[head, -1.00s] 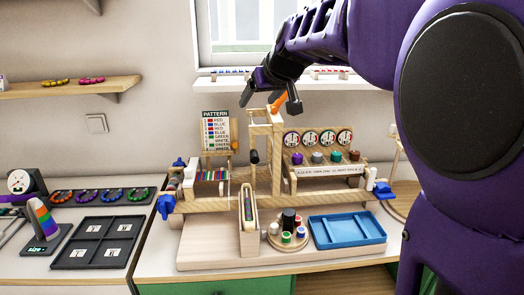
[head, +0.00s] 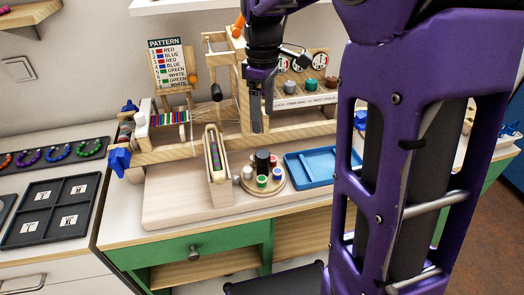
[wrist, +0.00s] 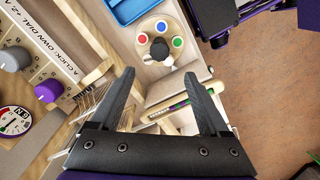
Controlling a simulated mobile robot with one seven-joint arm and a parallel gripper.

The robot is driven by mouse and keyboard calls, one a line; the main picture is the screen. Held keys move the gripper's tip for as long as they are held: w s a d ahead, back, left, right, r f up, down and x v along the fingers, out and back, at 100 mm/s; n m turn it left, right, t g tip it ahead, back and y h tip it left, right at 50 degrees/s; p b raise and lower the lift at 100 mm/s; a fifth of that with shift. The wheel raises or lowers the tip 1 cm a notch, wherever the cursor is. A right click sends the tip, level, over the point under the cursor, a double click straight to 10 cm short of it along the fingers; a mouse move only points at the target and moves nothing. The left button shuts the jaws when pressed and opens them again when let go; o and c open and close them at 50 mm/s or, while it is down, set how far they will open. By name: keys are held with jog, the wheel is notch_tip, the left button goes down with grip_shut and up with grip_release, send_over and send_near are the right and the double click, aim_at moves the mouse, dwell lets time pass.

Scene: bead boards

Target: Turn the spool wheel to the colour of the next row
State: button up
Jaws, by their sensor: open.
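The spool wheel is a round wooden disc (head: 258,190) on the pale base board, with a black knob (head: 262,159) in its middle. Around the knob stand a white spool (head: 247,172), a green spool (head: 262,181), a blue spool (head: 277,174) and a red spool (head: 273,160). The wheel also shows in the wrist view (wrist: 147,26), with the knob (wrist: 159,48) partly covering the white spool. My gripper (head: 262,122) is open and empty, above and behind the wheel. The pattern card (head: 166,62) lists rows of red, blue, green and white; an orange marker (head: 193,78) is at its right edge.
A wooden holder (head: 217,170) stands just left of the wheel, and a blue tray (head: 318,168) lies to its right. The wooden loom frame (head: 180,153) runs behind. A dark compartment tray (head: 52,210) lies at the left. The base board's front is clear.

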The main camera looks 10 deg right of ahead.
aim_at(263, 154)
notch_tip(263, 154, down, 12)
jog(key=shift+r+b, duration=0.1)
jog(key=shift+b, duration=0.8)
jog(key=shift+c, duration=0.2)
grip_shut()
